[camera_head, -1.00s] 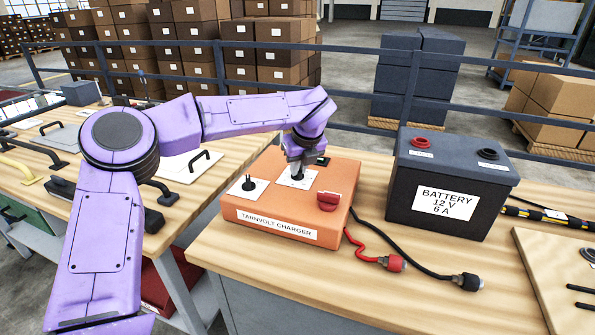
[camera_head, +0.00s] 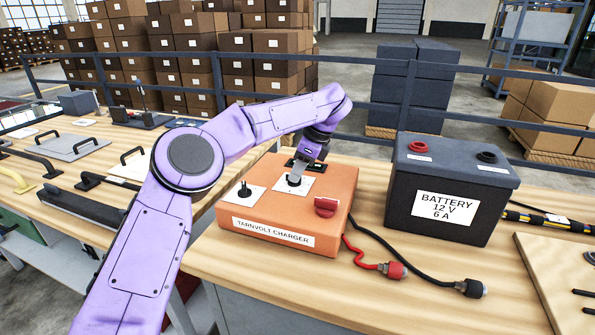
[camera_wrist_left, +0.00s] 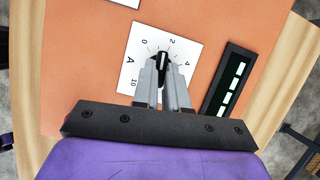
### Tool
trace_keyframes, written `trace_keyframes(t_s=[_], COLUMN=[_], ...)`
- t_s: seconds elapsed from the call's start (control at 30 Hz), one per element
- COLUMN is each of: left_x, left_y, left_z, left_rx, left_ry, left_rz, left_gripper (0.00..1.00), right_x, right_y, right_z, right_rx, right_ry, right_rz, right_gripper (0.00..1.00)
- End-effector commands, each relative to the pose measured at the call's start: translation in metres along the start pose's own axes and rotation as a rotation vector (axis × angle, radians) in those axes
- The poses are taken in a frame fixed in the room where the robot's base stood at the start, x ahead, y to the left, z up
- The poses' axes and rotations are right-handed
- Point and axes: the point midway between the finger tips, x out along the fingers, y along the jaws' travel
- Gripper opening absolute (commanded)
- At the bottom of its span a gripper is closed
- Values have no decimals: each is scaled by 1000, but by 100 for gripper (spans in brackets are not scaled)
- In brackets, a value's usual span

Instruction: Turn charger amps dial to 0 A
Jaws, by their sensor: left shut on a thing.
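The orange charger (camera_head: 266,229) sits on the wooden bench, labelled TARNVOLT CHARGER. Its amps dial (camera_head: 294,181) is a black knob on a white plate. In the left wrist view the dial (camera_wrist_left: 162,58) stands on a plate (camera_wrist_left: 138,42) marked A, with 0, 2, 4 and 10 legible. The knob's pale mark seems to point up the picture, between 0 and 2; its exact reading is unclear. My left gripper (camera_wrist_left: 163,72) is shut on the dial knob, its fingers hiding part of the scale. In the head view my left gripper (camera_head: 298,171) reaches down from above. My right gripper is not in view.
Another black knob (camera_head: 245,190) and a red switch (camera_head: 326,207) stand on the charger. A dark display (camera_wrist_left: 230,82) is beside the dial. The battery (camera_head: 448,190) stands to the right. Red (camera_head: 397,270) and black (camera_head: 471,288) clamps lie in front on the bench.

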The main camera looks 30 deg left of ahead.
Motion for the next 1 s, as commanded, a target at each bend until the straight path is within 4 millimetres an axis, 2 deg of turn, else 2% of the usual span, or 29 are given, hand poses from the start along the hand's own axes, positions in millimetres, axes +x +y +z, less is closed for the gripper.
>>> trace_keyframes(t_s=[0.5, 1.0], left_x=[3, 4], left_y=[-2, -3], left_z=[0, -1], left_rx=[-418, -606], left_ry=[-5, -5], left_rz=[184, 262], left_gripper=[0, 0], right_x=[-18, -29], right_y=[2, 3], right_z=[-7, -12], right_rx=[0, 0], right_ry=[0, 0], right_rz=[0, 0], right_gripper=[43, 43])
